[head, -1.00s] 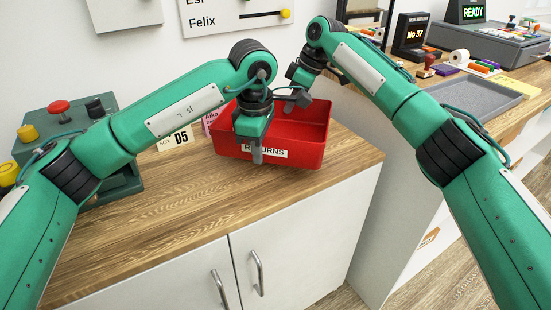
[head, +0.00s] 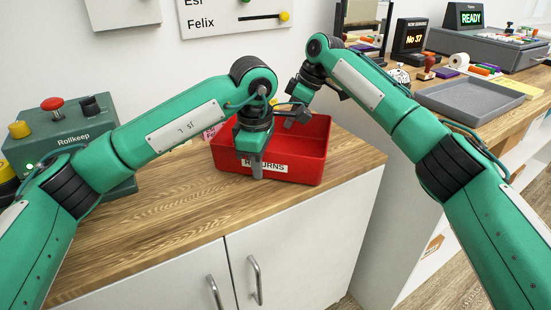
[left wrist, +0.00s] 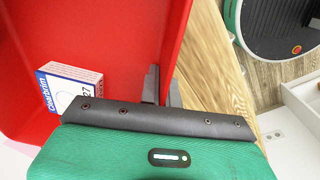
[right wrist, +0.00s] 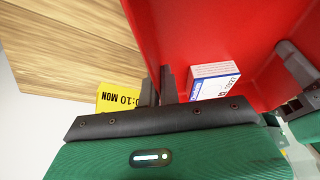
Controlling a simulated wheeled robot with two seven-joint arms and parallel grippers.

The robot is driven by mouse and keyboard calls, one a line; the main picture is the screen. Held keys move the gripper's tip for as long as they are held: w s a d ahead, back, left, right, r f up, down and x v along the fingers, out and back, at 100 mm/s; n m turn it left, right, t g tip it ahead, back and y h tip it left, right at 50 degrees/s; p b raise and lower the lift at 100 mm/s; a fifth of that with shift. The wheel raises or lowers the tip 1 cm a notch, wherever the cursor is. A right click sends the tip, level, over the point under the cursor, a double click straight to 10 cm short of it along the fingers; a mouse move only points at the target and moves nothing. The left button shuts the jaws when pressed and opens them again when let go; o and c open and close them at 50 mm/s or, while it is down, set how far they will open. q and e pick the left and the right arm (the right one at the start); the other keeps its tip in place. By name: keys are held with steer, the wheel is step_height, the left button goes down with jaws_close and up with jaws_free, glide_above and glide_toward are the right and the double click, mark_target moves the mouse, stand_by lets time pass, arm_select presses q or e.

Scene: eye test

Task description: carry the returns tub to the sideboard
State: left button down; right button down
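The red returns tub (head: 305,171) is at the wooden top of the sideboard (head: 165,225); I cannot tell whether its base touches the wood. My left gripper (head: 257,170) is shut on its near wall, over the RETURNS label. In the left wrist view its fingers (left wrist: 162,90) straddle the red wall. My right gripper (head: 293,118) is at the far wall. In the right wrist view its fingers (right wrist: 158,88) are shut on that wall.
A green control box (head: 75,138) with knobs stands at the left of the wooden top. A yellow card (right wrist: 118,97) is beyond the tub. Another counter at the right holds a grey tray (head: 470,98) and a display (head: 410,38). The wooden top's front left is clear.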

arm_select(q)
steer(key=shift+f, duration=0.1)
arm_select(e)
steer(key=shift+d, duration=0.1)
arm_select(q)
steer(key=c, duration=1.6)
jaws_free()
steer(key=shift+c, duration=0.2)
arm_select(e)
steer(key=c, duration=1.6)
jaws_free()
steer(key=shift+c, duration=0.2)
arm_select(q)
steer(key=shift+a, duration=0.1)
arm_select(e)
steer(key=shift+w+a+f, duration=0.1)
steer(key=shift+w+a, duration=0.05)
steer(key=shift+a, duration=0.05)
arm_select(q)
step_height(320, 180, up, 8)
steer(key=shift+s, duration=0.25)
arm_select(e)
steer(key=v, duration=1.2)
steer(key=shift+a, duration=0.1)
